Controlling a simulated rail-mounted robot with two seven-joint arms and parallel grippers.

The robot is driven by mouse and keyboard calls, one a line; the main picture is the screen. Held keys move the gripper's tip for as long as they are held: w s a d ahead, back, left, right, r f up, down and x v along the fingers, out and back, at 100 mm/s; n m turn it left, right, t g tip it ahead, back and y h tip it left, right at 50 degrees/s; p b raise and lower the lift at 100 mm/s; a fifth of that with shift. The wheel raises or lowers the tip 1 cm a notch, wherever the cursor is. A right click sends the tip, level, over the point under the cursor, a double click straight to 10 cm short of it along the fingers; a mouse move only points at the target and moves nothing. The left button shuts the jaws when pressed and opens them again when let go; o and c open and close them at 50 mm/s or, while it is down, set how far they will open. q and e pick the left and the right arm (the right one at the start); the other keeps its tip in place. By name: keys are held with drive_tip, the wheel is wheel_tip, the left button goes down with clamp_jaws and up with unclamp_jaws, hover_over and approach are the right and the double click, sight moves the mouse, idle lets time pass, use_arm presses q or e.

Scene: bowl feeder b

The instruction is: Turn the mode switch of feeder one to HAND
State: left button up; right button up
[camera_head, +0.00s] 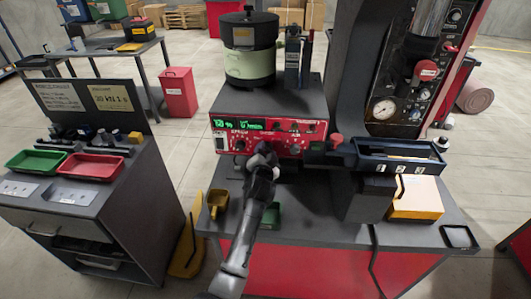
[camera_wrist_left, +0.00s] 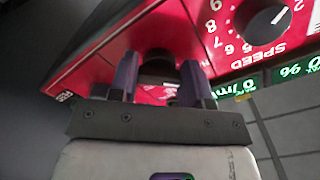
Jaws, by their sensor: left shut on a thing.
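The red control panel (camera_head: 228,134) of the feeder is on the front of a dark box below a green and black bowl (camera_head: 250,62). My left gripper (camera_head: 264,153) is at the lower middle of this panel. In the left wrist view, the two fingers of my left gripper (camera_wrist_left: 158,84) are shut on a dark round knob (camera_wrist_left: 158,61) on the red panel. The knob's marks and lettering are hidden, so its position cannot be read. My right gripper is not in view.
A SPEED dial (camera_wrist_left: 263,20) and a green display (camera_wrist_left: 290,72) are beside the gripped knob. A blue bin (camera_head: 398,168) stands right of the feeder. A yellow scoop (camera_head: 217,202) lies on the bench, left of my arm. A cart with green and red trays (camera_head: 88,168) stands at left.

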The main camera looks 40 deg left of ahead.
use_arm(q)
drive_tip(key=o, duration=0.9)
drive_tip(key=shift+o, duration=0.2)
drive_tip(key=p+v, duration=0.2)
drive_tip(key=v, duration=1)
